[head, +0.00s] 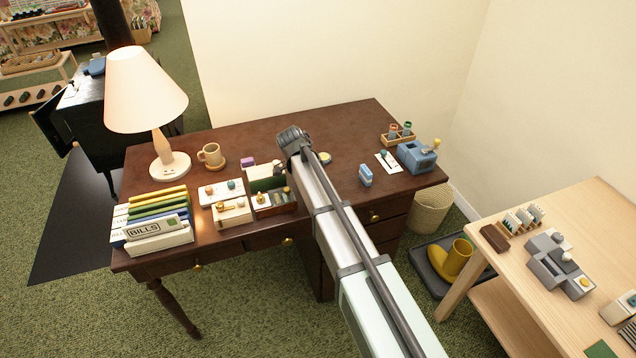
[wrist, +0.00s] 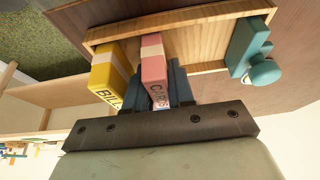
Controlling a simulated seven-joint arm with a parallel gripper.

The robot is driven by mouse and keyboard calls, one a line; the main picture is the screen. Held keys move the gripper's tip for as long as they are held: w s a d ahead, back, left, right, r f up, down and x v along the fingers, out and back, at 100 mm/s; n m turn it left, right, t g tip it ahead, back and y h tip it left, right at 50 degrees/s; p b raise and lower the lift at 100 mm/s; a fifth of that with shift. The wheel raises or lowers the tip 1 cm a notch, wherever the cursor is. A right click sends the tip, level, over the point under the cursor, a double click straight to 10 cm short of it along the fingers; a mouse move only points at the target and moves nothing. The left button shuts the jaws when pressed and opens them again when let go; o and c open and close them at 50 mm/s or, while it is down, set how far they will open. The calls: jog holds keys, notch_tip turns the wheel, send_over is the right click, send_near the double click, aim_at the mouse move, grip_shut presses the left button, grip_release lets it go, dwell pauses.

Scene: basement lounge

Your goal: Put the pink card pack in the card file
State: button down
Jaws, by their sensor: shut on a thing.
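My gripper (wrist: 161,88) is shut on the pink card pack (wrist: 153,66) in the wrist view. The pack has a pale band and lettering that reads like CARDS. A light wooden tray-like box (wrist: 190,18), which looks like the card file, lies behind the pack and overlaps it in the picture. I cannot tell whether the pack is inside the box or above it. A yellow pack (wrist: 107,72) marked BILL stands beside the pink one, apart from it. In the head view my gripper (head: 292,142) is over the desk, and the pink pack is hidden.
A teal knobbed block (wrist: 256,62) sits at the box's right end. On the desk (head: 330,122) are a lamp (head: 146,95), mug (head: 211,155), BILLS box (head: 158,238), small blue item (head: 366,175) and blue device (head: 417,156). The desk's back middle is mostly clear.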

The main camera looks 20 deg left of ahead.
jog(key=shift+f, duration=0.1)
jog(key=c, duration=1.2)
grip_release()
jog(key=shift+c, duration=0.2)
jog(key=v, duration=1.2)
